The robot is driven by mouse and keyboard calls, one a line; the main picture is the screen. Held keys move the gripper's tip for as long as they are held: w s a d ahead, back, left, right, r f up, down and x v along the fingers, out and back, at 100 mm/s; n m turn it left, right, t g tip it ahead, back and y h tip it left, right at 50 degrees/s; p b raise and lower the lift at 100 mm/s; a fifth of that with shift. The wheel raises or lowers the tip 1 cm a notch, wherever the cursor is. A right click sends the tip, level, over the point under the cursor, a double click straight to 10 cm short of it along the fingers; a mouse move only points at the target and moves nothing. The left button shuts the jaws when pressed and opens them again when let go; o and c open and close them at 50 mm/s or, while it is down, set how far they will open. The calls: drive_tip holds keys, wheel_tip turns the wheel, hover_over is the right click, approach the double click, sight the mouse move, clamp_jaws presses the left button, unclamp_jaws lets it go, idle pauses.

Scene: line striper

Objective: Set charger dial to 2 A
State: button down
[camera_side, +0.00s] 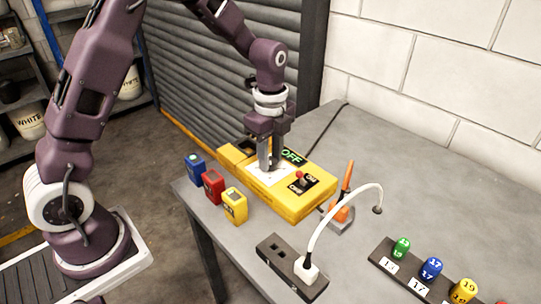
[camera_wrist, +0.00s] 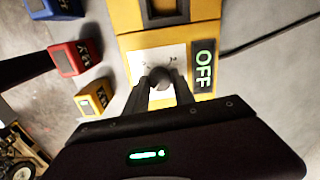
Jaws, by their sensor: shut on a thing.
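The yellow charger (camera_side: 303,205) lies on the grey table, and it also shows in the wrist view (camera_wrist: 195,12). Its display (camera_wrist: 204,68) reads OFF, also seen in the side view (camera_side: 292,156). My gripper (camera_side: 270,164) points down at the white dial plate (camera_side: 262,178). In the wrist view my gripper (camera_wrist: 161,88) is shut on the dark round dial knob (camera_wrist: 160,76). Marks show on the plate around the knob, but most are too small or covered to read. A red-tipped toggle switch (camera_side: 300,178) sits on the charger's near end.
Blue (camera_side: 195,168), red (camera_side: 213,185) and yellow (camera_side: 235,206) small blocks stand left of the charger.

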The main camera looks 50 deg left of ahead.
drive_tip(key=n, duration=0.9)
drive_tip(key=shift+n, duration=0.3)
drive_tip(key=n, duration=0.4)
drive_tip(key=shift+n, duration=0.3)
drive_tip(key=n, duration=0.4)
drive_tip(key=shift+n, duration=0.3)
drive_tip(key=n, duration=1.2)
drive_tip(key=shift+n, duration=2.1)
